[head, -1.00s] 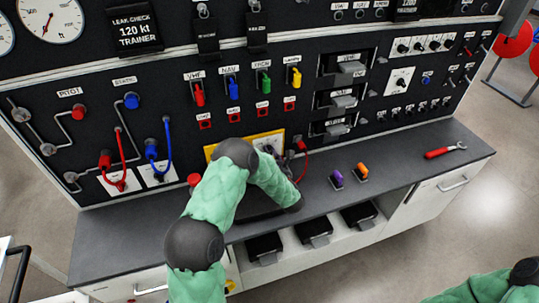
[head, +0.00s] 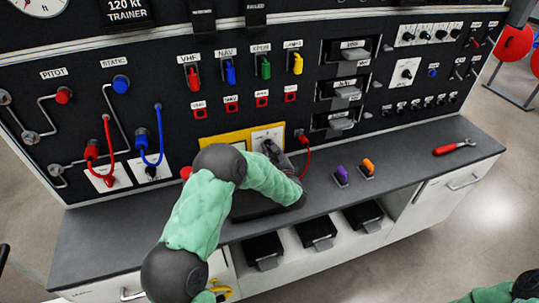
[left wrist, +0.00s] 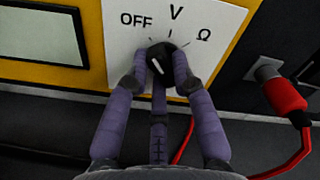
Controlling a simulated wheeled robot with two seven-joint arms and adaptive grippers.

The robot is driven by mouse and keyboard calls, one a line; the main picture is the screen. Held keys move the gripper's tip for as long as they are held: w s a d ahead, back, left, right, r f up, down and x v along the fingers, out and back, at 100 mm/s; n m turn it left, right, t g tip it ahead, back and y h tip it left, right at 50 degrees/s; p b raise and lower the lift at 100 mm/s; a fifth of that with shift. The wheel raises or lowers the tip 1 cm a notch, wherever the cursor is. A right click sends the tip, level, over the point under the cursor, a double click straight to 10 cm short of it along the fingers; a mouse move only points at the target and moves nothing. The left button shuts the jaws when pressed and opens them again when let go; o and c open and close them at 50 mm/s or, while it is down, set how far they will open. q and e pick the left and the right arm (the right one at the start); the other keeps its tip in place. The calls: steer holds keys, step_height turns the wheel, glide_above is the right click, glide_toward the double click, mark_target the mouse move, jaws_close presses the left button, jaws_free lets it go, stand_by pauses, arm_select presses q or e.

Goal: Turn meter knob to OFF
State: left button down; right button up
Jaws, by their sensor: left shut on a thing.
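The yellow meter (head: 208,143) stands at the back of the bench against the black panel, partly hidden by my left arm. Its white dial plate (left wrist: 125,40) fills the middle of the left wrist view, marked OFF at left, V at top and Ω at right. The black knob (left wrist: 160,57) sits below these marks and carries a white line. I cannot tell which mark the line selects. My left gripper (left wrist: 167,68) is shut on the knob, one finger on each side. It also shows at the meter in the head view (head: 272,150). My right gripper is out of view.
A red plug (left wrist: 285,95) with a red cable is close to the right of the dial. Purple (head: 341,175) and orange (head: 366,167) connectors and a red-handled wrench (head: 455,147) lie on the bench to the right. The bench between them is clear.

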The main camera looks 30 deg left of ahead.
arm_select(q)
steer(key=shift+n+b, duration=0.4)
steer(key=shift+n, duration=0.1)
steer(key=c, duration=1)
jaws_free()
steer(key=shift+c, duration=0.2)
steer(key=shift+d, duration=0.1)
steer(key=v, duration=1.2)
steer(key=shift+w, duration=0.1)
